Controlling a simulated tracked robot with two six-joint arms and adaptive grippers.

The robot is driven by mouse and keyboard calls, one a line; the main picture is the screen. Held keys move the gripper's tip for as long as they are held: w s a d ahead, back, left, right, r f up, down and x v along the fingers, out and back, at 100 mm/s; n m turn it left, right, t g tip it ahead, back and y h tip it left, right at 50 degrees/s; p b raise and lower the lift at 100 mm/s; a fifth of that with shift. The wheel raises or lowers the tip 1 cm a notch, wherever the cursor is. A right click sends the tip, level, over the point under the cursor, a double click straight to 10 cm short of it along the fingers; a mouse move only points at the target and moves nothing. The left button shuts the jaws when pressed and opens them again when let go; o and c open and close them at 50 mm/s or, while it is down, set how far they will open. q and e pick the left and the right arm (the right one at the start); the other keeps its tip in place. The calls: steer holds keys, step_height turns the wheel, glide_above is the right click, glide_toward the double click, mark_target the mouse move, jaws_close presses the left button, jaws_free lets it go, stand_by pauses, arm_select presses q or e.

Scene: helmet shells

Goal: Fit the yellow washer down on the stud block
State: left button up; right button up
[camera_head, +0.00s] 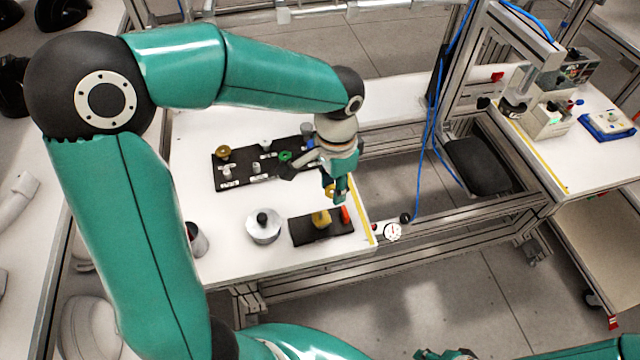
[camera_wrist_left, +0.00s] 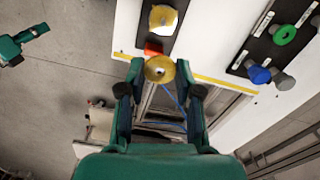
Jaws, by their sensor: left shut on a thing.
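My left gripper (camera_head: 341,190) is shut on the yellow washer (camera_head: 329,191) and holds it in the air above the front right of the white table. In the left wrist view the washer (camera_wrist_left: 159,69) sits between the two fingertips (camera_wrist_left: 159,74). A yellow block (camera_head: 320,218), which looks like the stud block, stands on a black plate (camera_head: 304,234) below and slightly left of the washer, apart from it. It also shows in the left wrist view (camera_wrist_left: 162,18). My right gripper (camera_head: 445,354) shows only partly at the bottom edge; its jaws are unclear.
An orange-red piece (camera_head: 345,214) is beside the yellow block on the plate. A silver cylinder with a black knob (camera_head: 263,226) stands to the left. Behind is a black board (camera_head: 240,181) with several pegs and coloured rings. The table's right edge is close to the plate.

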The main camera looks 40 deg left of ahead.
mark_target(321, 213)
arm_select(q)
steer(key=shift+s+a+r+m, duration=0.1)
steer(key=shift+s+a+m, duration=0.1)
steer(key=shift+s+a, duration=0.25)
steer(key=shift+s+a+r+m, duration=0.1)
steer(key=shift+s+a+m, duration=0.15)
steer(key=shift+s, duration=0.35)
steer(key=shift+f, duration=0.1)
steer(key=shift+f+b, duration=2.45)
steer(key=shift+f, duration=0.4)
steer(key=shift+f+b, duration=1.2)
steer(key=shift+f, duration=0.2)
steer(key=shift+r+p, duration=0.95)
steer(key=shift+r, duration=0.25)
steer(key=shift+f+b, duration=1.2)
steer(key=shift+f, duration=0.2)
